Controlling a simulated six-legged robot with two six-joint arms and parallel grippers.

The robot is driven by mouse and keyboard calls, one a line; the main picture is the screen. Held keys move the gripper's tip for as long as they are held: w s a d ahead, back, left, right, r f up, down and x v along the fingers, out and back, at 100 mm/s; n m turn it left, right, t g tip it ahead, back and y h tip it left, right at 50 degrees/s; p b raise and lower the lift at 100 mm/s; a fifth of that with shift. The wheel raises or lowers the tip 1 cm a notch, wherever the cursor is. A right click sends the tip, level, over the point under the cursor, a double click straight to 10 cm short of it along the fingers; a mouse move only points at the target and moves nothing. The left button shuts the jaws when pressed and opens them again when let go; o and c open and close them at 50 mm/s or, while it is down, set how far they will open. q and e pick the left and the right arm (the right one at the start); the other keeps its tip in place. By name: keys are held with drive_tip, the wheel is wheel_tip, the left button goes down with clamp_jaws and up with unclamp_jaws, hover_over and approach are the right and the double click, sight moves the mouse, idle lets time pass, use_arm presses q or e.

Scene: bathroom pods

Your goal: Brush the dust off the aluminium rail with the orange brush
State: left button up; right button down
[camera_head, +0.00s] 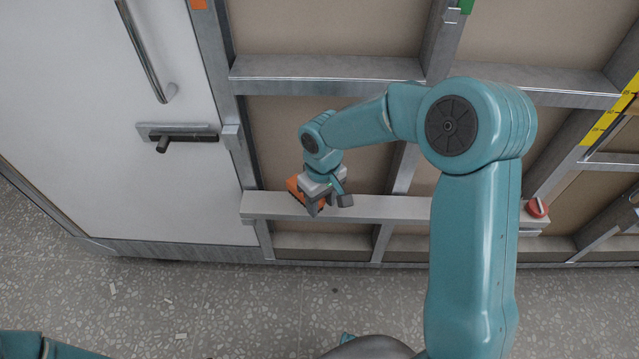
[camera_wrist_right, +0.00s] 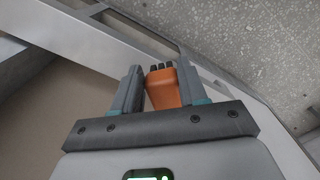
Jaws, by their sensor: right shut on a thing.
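The aluminium rail (camera_head: 390,208) runs level along the low part of the framed wall in the head view. It also crosses the right wrist view (camera_wrist_right: 88,32) diagonally. My right gripper (camera_head: 327,201) is at the left part of the rail. It is shut on the orange brush (camera_head: 293,185), which shows between its fingers in the right wrist view (camera_wrist_right: 164,88). The brush's dark bristles point away from the gripper, over the rail's edge in that view. I cannot tell whether they touch the rail. I cannot make out dust. The left gripper is not in view.
A white door (camera_head: 100,150) with a long handle and a black lever is at the left. A red knob (camera_head: 537,208) sits at the rail's right end. A yellow marked strip (camera_head: 610,115) is at the far right. The speckled floor (camera_head: 220,305) in front is mostly clear.

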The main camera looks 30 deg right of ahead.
drive_tip(key=shift+r+p, duration=1.5)
drive_tip(key=shift+r, duration=0.9)
